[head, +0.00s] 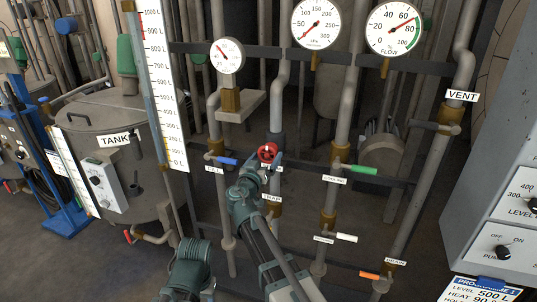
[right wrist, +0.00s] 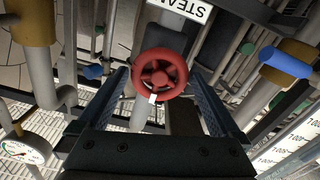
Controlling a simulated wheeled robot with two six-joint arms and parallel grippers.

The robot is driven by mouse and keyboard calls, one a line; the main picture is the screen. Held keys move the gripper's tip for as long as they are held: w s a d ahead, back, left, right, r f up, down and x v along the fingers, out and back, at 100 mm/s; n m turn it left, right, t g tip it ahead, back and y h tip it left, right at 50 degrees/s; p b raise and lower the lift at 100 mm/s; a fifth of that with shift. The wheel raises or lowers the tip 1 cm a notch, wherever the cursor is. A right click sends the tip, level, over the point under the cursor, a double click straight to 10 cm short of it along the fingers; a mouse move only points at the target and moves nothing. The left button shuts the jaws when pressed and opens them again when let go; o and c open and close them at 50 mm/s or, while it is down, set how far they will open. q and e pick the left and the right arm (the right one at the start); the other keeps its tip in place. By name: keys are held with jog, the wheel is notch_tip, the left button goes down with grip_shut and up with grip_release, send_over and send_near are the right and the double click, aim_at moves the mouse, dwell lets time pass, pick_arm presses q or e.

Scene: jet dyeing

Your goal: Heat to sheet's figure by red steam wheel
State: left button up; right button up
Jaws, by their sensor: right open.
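The red steam wheel (head: 268,152) is on a pipe in the middle of the valve rack. In the right wrist view the red wheel (right wrist: 160,73) has a white mark on its lower rim, and a STEAM label (right wrist: 182,8) is above it. My right gripper (right wrist: 160,82) is open, with one finger on each side of the wheel; I cannot tell whether they touch it. In the head view my arm partly hides the label there. The procedure sheet (head: 484,291) at lower right reads level 500 L and heat 90, cut by the frame.
A small dial (head: 227,56), a kPa dial (head: 317,23) and a flow dial (head: 394,28) are above. Blue (head: 227,161), green (head: 363,169), white (head: 346,238) and orange (head: 370,275) handles surround the wheel. The tank (head: 110,125) is left.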

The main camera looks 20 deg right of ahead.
aim_at(267, 156)
jog(key=shift+x, duration=1.6)
jog(key=shift+s, duration=0.1)
jog(key=c, duration=1)
